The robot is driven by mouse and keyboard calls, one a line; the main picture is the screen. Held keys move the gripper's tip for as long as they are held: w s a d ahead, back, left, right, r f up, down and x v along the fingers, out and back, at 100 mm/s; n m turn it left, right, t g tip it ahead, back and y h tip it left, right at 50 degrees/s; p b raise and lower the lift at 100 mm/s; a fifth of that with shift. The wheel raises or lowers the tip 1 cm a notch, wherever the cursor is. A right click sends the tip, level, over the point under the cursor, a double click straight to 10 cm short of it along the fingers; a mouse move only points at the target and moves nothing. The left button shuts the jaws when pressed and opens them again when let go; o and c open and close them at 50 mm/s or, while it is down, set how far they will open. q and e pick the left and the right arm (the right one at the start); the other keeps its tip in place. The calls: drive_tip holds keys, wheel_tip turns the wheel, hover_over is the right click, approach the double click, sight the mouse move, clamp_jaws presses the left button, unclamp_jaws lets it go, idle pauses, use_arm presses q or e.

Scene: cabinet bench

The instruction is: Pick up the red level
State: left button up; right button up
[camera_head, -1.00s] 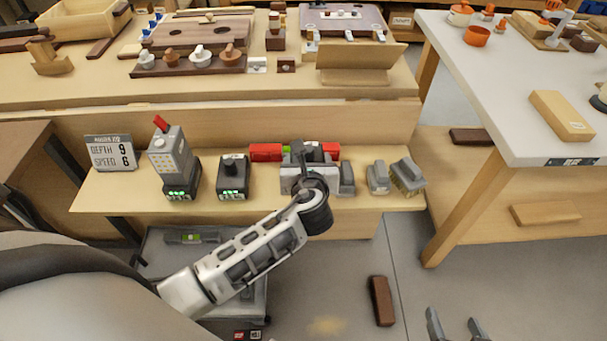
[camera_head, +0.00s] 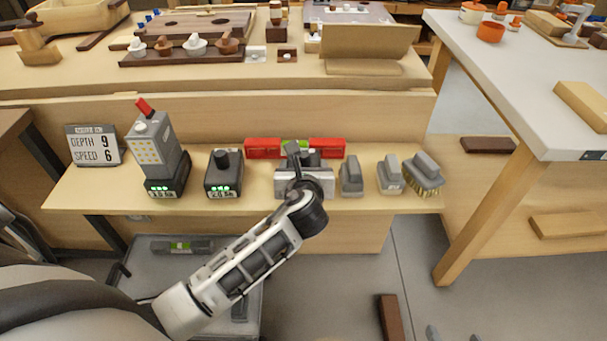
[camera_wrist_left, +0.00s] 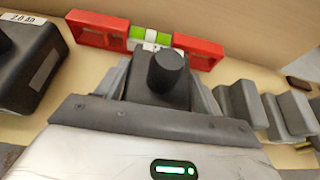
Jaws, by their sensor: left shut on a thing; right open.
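The red level (camera_head: 262,148) stands at the back of the shelf against the board. Its green vial shows in the middle, and my left gripper (camera_head: 294,158) partly hides it in the head view. In the left wrist view the level (camera_wrist_left: 197,48) lies beyond the gripper, apart from the fingers. My left gripper (camera_wrist_left: 160,90) is shut on a dark block with a black round post (camera_wrist_left: 167,70), which looks like a battery, in front of the level. My right gripper (camera_head: 453,335) is open and empty at the bottom edge, with only its fingertips showing.
A dark battery (camera_head: 223,178) and a grey tool with a red top (camera_head: 155,150) stand left on the shelf. A depth and speed sign (camera_head: 93,147) is at the far left. A grey cart (camera_head: 145,275) is below the shelf.

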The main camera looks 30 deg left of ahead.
use_arm(q)
drive_tip(key=shift+r, duration=0.15)
drive_tip(key=o, duration=1.3)
drive_tip(key=shift+f, duration=0.2)
